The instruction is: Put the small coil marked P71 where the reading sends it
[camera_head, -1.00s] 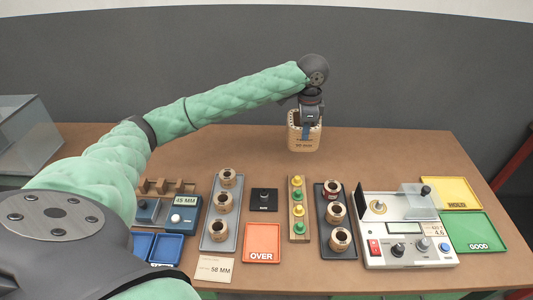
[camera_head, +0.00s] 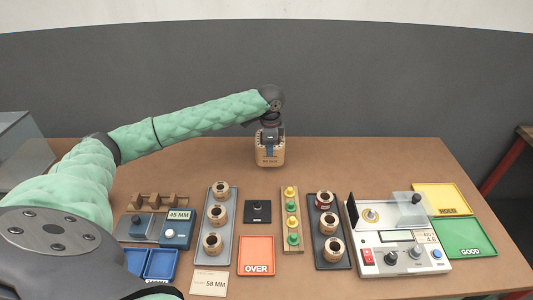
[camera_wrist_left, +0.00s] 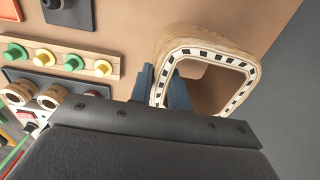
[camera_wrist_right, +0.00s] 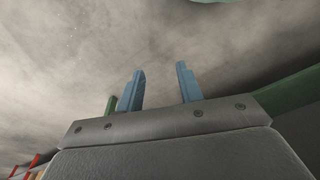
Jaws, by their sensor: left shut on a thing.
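My left gripper (camera_head: 270,142) is shut on the wall of a large, hollow, square wooden coil form (camera_head: 270,157) at the back middle of the table. The left wrist view shows its dashed rim and open inside (camera_wrist_left: 211,90), with blue fingers (camera_wrist_left: 172,88) at the near wall. I cannot tell whether it touches the table. Small coils stand on a grey tray (camera_head: 228,235) and on a dark tray (camera_head: 343,261); no P71 mark is readable. My right gripper (camera_wrist_right: 160,88) shows only in its wrist view, fingers apart and empty.
A blue gauge (camera_head: 176,233) reads 45 MM; a card (camera_head: 209,283) says 58 MM. A tester (camera_head: 398,262) stands right, with yellow (camera_head: 440,197) and green GOOD (camera_head: 465,238) trays beyond. An orange OVER tray (camera_head: 256,253) and a peg strip (camera_head: 291,228) lie mid-table. The back strip is largely clear.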

